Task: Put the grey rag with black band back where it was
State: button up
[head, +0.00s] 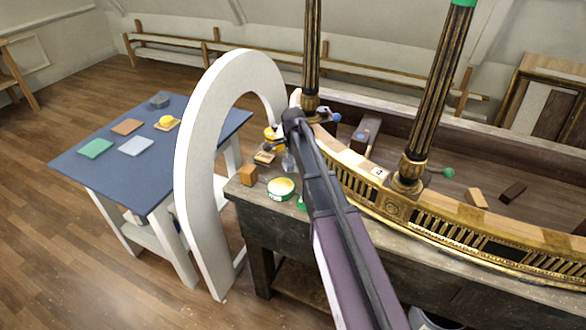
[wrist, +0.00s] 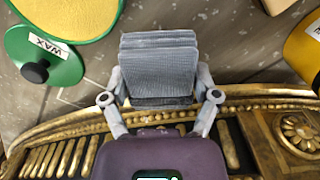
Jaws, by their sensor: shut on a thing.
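The grey rag (wrist: 158,62) is a folded, ribbed stack in the wrist view, with a dark band (wrist: 160,101) across its near end. My gripper (wrist: 160,86) is shut on it, one finger on each side. The rag is over the workbench (wrist: 90,95), just beyond the gilt rail; I cannot tell whether it touches the top. In the head view the rag (head: 289,163) is small and partly hidden by my gripper (head: 287,150), at the bench's left end.
An open wax tin (head: 281,188), its green lid (wrist: 42,55), a wooden block (head: 247,174) and a yellow jar (wrist: 306,48) crowd the rag. The gilt console (head: 400,205) lies right. A white arch (head: 197,150) stands before a blue table (head: 165,165) holding coloured pads.

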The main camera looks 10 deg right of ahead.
aim_at(291, 167)
jog(key=shift+w, duration=0.3)
jog(key=shift+w, duration=0.1)
jog(key=shift+w+a, duration=0.1)
jog(key=shift+w, duration=0.2)
jog(key=shift+w+f+b, duration=0.3)
jog(key=shift+f+b, duration=1.55)
jog(key=shift+f, duration=0.05)
jog(key=shift+f, duration=0.15)
jog(key=o, duration=0.8)
jog(key=shift+o, duration=0.2)
jog(key=shift+r, duration=0.2)
